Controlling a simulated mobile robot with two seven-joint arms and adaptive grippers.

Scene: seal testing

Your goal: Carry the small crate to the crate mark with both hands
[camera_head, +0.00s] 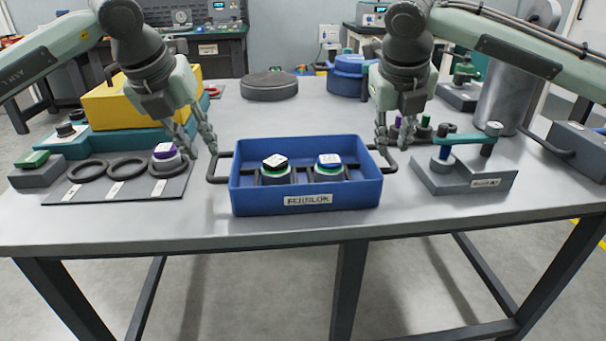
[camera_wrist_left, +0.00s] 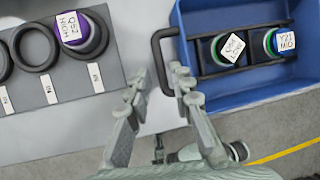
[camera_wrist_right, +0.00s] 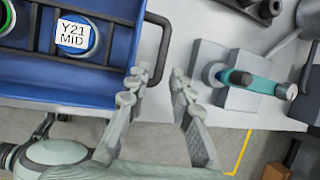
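The small crate (camera_head: 305,200) is a blue open box with a white label, standing on the near part of the table. I cannot make out a crate mark.
A dark mat (camera_head: 130,192) with black rings and a purple-capped part lies left of the crate. A grey fixture (camera_head: 462,180) with a teal arm stands to the right. A round dark disc (camera_head: 269,86) and blue round containers (camera_head: 350,75) stand behind.

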